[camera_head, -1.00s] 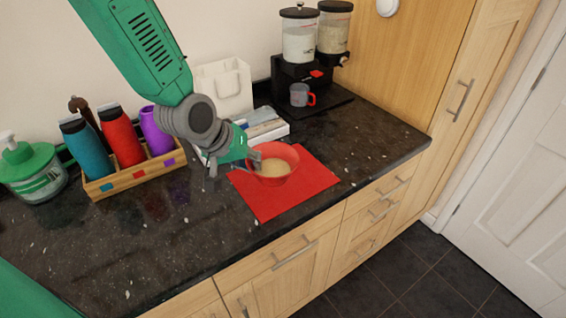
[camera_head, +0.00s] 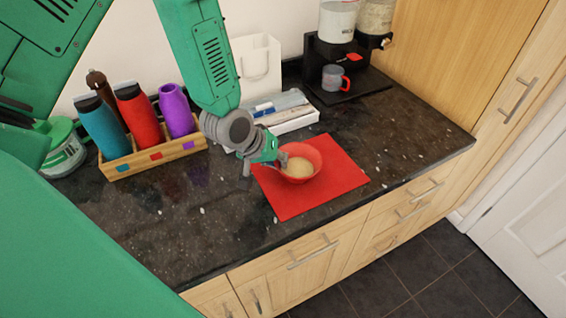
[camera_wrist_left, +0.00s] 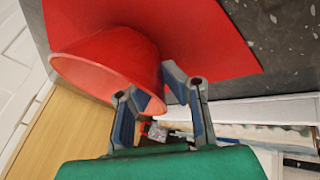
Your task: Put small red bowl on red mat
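The mat lies flat on the dark granite counter. My left gripper (camera_head: 266,163) is at the bowl's left side with its fingers spread. In the left wrist view the bowl (camera_wrist_left: 115,58) rests on the mat (camera_wrist_left: 205,40), and its near rim reaches between the open fingers of my left gripper (camera_wrist_left: 146,85). I cannot tell whether a finger touches the bowl. My right gripper is not in view.
A wooden crate (camera_head: 155,158) with blue, red and purple bottles stands at the left. Behind the mat are a white tray (camera_head: 290,122) and a black dispenser stand (camera_head: 355,85) with a grey-red mug (camera_head: 333,77). The counter right of the mat is clear.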

